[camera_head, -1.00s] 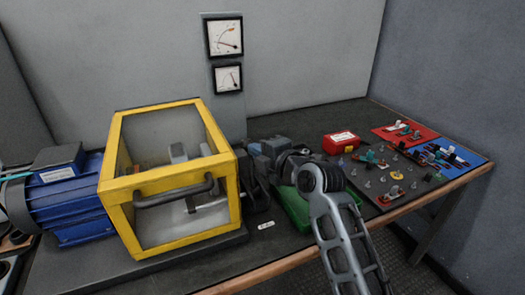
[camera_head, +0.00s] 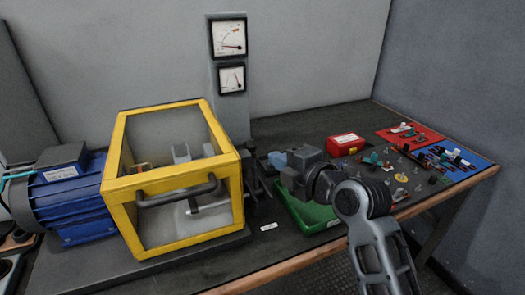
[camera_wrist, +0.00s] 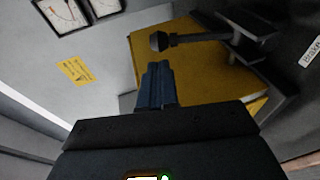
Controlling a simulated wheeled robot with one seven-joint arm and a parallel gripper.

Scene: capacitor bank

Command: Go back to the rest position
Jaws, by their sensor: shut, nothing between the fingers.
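My gripper (camera_head: 276,160) is at the end of my arm, just right of the yellow-framed guard box (camera_head: 172,187). It hangs above the back of the table, near the base of the gauge post. In the wrist view its dark blue fingers (camera_wrist: 157,84) are together with nothing between them. My arm links hide part of the table and of the green tray (camera_head: 308,214).
A blue motor (camera_head: 70,200) stands left of the guard. Two gauges (camera_head: 229,38) are on the post behind. A red box (camera_head: 344,144), a red board (camera_head: 410,134) and a blue board (camera_head: 468,161) with small parts lie to the right. A white label (camera_head: 268,227) lies in front.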

